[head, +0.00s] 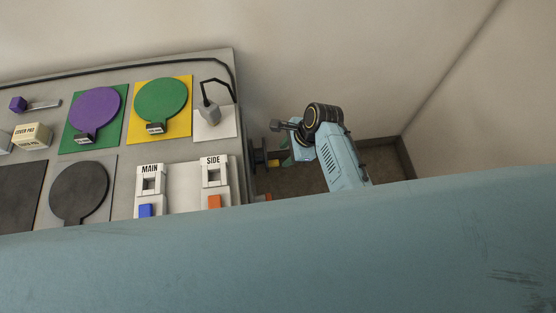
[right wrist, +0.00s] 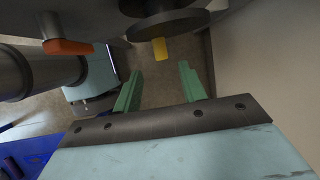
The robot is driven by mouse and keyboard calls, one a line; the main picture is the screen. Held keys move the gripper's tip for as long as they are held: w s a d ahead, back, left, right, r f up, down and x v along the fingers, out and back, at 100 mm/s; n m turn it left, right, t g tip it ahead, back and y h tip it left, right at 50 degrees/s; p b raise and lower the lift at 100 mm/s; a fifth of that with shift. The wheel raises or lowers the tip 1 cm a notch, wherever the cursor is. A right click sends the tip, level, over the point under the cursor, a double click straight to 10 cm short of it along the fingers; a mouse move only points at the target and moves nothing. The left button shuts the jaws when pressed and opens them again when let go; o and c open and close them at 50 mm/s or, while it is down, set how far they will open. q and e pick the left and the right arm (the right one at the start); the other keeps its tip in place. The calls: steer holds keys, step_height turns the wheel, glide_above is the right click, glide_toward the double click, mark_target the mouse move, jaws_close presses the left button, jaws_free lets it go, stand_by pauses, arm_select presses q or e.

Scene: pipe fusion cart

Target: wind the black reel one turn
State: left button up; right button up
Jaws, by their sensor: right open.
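The black reel (head: 259,155) is mounted on the right side of the cart, with a yellow handle (head: 274,162) sticking out from it. In the right wrist view the dark reel (right wrist: 166,22) is at the top and its yellow handle (right wrist: 160,50) hangs below its rim. My right gripper (head: 286,160) is beside the reel, partly hidden by its own arm. In the right wrist view its two green fingers (right wrist: 160,73) are apart and empty. The handle appears just beyond the fingertips, in line with the gap. My left gripper is not in view.
The cart's top (head: 121,146) carries purple and green discs, a grey pad and MAIN and SIDE switches (head: 214,173). An orange-ended part (right wrist: 68,47) is left of my right gripper. Open floor lies below the reel; a wall stands to the right.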

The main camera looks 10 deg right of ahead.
steer(key=b+x, duration=0.2)
steer(key=x, duration=0.4)
steer(key=shift+a+f, duration=0.2)
steer(key=shift+f, duration=0.05)
jaws_close()
